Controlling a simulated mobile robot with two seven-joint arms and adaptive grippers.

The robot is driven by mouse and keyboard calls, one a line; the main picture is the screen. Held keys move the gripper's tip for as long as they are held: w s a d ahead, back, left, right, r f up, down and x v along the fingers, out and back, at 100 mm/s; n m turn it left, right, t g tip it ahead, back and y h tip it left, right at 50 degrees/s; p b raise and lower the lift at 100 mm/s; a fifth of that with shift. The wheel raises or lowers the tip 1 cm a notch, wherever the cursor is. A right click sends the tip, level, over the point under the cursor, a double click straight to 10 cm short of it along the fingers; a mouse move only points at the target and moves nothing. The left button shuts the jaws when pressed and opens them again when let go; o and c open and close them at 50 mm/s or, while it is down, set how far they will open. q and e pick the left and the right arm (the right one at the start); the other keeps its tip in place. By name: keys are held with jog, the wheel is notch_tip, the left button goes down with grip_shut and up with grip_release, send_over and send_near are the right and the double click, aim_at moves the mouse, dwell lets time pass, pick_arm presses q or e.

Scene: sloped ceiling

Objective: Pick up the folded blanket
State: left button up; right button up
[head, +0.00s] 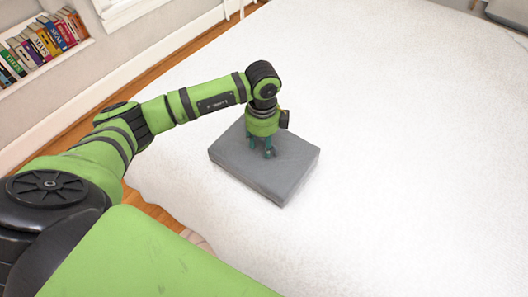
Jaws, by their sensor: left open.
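The folded blanket (285,178) is a grey, flat, box-like block lying on the wide white surface in the middle of the head view. My left arm reaches in from the left and bends down over it. My left gripper (262,152) points down at the blanket's upper left part, with its fingers open. The fingertips are at or just above its top; I cannot tell whether they touch it. My right gripper is not in view.
The white surface (420,130) is clear around the blanket and to the right. A shelf of books (40,45) is set in the wall at the upper left. A strip of wooden floor (95,112) runs between the wall and the white surface.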

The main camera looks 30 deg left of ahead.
pick_arm(q)
jog(key=shift+f, duration=0.15)
grip_shut()
jog(key=shift+w, duration=0.1)
